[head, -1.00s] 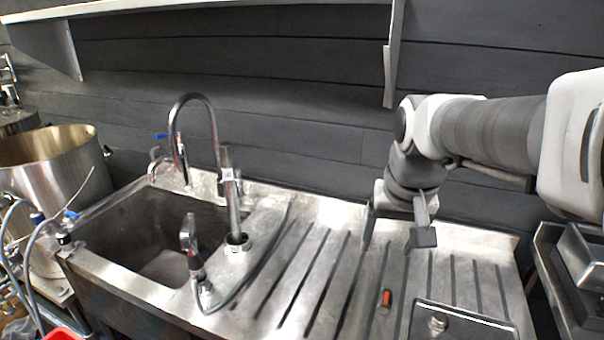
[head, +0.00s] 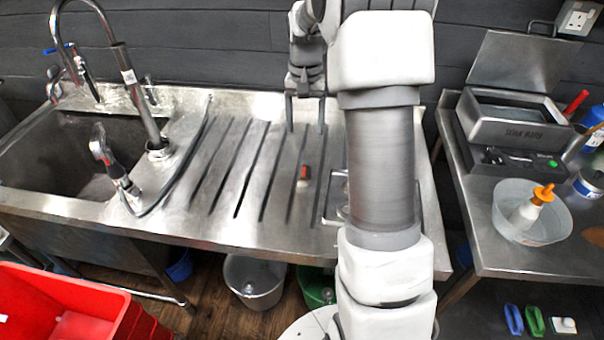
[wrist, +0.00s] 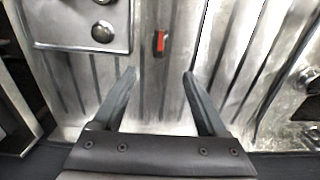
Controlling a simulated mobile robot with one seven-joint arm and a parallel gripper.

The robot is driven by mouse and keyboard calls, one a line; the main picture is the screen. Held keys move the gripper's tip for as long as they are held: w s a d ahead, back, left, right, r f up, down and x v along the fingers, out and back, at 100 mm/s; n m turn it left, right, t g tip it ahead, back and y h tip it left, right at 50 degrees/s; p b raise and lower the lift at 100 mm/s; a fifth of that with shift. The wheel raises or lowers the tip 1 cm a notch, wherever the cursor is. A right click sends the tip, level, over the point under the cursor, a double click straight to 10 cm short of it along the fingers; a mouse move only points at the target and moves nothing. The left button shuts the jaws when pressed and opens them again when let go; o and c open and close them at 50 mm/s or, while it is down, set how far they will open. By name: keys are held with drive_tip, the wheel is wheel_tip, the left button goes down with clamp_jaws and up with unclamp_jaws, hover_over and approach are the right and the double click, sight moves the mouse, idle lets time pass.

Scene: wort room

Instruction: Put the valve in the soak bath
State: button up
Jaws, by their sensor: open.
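A small dark piece with a red-orange face (head: 304,172) lies on the ribbed steel drainboard (head: 228,212); it looks like the valve, though it is too small to be sure. It also shows in the wrist view (wrist: 160,43), beyond and between my fingertips. My gripper (head: 305,128) is open and empty over the back of the drainboard, apart from the piece. In the wrist view my gripper (wrist: 160,73) has both fingers spread. The soak bath (head: 515,132), a labelled steel box, stands on the right bench with its lid (head: 525,60) raised.
A square metal tray (wrist: 75,42) with round metal knobs lies beside the piece; my arm partly hides it in the head view. The sink (head: 60,160) and tap (head: 130,80) are at left. A clear bowl (head: 505,232) with an orange-tipped bottle stands before the bath.

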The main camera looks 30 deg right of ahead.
hover_over(304, 168)
wheel_tip(304, 168, down, 10)
drive_tip(key=shift+w+d+r+b, duration=0.1)
drive_tip(key=shift+d+b, duration=0.05)
drive_tip(key=shift+b, duration=0.25)
drive_tip(key=shift+s+f, duration=0.2)
drive_tip(key=shift+f, duration=2.55)
clamp_jaws()
